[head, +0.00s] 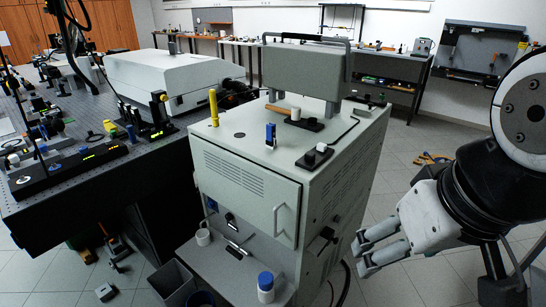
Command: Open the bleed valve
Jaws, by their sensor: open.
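My gripper (363,255) is at the right, in front of and to the right of a pale grey cabinet (242,198). Its two fingers point left, apart and empty, with no contact visible. I cannot tell which fitting is the bleed valve. Small fittings on the cabinet include a blue upright piece (270,136) and a white knob on a black base (316,154) on top. A dark fitting (322,242) sits on the right side, nearest my gripper. A small black fitting (231,219) and a lever-like piece (237,250) are in the lower front recess.
A dark optics table (90,170) is at the left. Grey bins (172,283) stand on the floor. Floor between cabinet and back benches is mostly clear.

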